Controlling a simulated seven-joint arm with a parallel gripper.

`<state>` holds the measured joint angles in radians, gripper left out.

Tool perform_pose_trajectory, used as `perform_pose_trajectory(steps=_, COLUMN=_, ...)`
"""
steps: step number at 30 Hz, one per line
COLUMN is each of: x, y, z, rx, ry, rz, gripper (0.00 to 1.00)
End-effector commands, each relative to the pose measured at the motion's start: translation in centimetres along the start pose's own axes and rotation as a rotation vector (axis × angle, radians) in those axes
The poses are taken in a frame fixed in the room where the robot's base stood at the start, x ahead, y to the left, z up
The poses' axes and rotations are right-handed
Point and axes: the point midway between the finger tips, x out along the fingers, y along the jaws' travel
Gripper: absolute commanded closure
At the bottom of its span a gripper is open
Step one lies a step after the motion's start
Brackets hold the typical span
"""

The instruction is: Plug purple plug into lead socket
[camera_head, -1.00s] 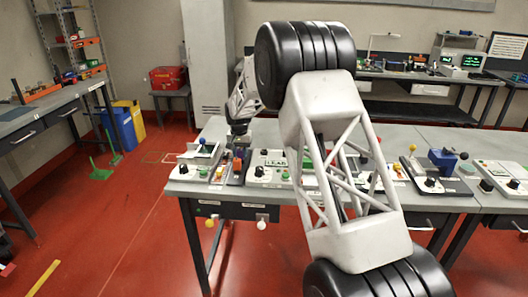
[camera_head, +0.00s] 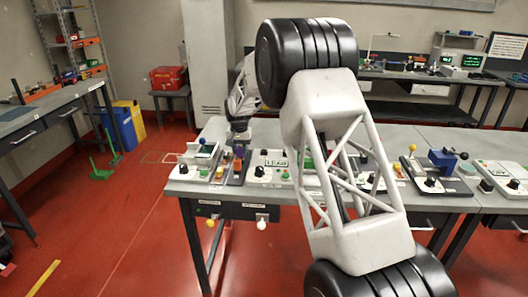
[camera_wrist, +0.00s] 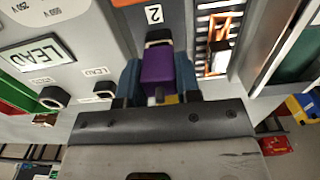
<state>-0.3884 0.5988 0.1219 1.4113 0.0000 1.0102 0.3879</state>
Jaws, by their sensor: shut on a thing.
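In the wrist view the purple plug (camera_wrist: 157,72) sits between the two blue fingers of my gripper (camera_wrist: 159,84), which is shut on it. A dark socket (camera_wrist: 158,36) under a label "2" lies just beyond the plug's far end; I cannot tell whether the plug is inside it.
In the wrist view an orange-edged slotted part (camera_wrist: 219,45) stands close right of the plug. In the head view the grey bench (camera_head: 220,127) carries several devices with knobs, including a blue clamp-like one (camera_head: 442,158) to the right.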

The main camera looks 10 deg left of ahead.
Motion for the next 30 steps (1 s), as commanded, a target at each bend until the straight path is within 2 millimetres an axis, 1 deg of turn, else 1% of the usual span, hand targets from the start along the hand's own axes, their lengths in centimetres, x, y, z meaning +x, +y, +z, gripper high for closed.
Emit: perform_pose_trajectory(steps=30, x=-1.8, y=0.0, z=0.0, rx=0.000, ry=0.001, rz=-0.001, gripper=0.97)
